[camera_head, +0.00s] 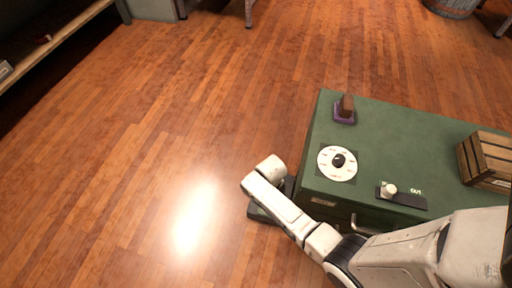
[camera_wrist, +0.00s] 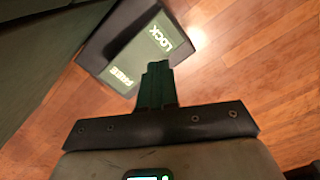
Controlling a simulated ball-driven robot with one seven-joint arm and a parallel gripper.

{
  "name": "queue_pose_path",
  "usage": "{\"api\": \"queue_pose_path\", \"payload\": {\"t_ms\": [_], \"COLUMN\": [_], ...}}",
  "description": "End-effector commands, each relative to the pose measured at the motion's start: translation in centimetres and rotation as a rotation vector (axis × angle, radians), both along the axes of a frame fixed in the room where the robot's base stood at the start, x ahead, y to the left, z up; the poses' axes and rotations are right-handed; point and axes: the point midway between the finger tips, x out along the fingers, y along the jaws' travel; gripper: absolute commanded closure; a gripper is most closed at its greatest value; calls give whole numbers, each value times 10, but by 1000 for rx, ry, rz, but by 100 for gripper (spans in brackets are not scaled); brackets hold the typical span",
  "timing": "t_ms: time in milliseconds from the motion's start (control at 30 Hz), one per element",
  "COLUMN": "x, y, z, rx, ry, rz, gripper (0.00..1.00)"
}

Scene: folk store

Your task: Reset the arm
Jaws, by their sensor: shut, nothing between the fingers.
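My gripper (camera_wrist: 157,82) shows in the wrist view with its dark green fingers together and nothing between them. Its fingertips appear over the lower edge of a dark panel (camera_wrist: 118,42) with pale green labels, one reading LOCK; contact cannot be told. In the head view my arm reaches from the lower right across the front left corner of a green cabinet (camera_head: 420,130). It bends at a pale wrist joint just left of the cabinet. The dark panel (camera_head: 257,213) sticks out there, partly hidden by the arm. The gripper itself is hidden in the head view.
On the cabinet top are a brown lever on a purple base (camera_head: 344,110), a white dial (camera_head: 337,174), a slider with a white knob (camera_head: 390,190) and a wooden crate (camera_head: 488,160). Open wooden floor (camera_head: 140,150) lies left. A shelf (camera_head: 50,45) stands far left, a barrel (camera_head: 452,7) behind.

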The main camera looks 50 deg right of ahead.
Motion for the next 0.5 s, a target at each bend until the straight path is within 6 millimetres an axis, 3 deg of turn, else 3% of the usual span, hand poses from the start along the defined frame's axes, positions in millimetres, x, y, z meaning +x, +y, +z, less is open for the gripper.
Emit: {"api": "queue_pose_path", "payload": {"t_ms": [300,500], "x": [-1,-11], "y": [0,0], "z": [1,27], "rx": [-1,-18], "ry": [-1,-13], "rz": [0,15], "gripper": [100,100]}}
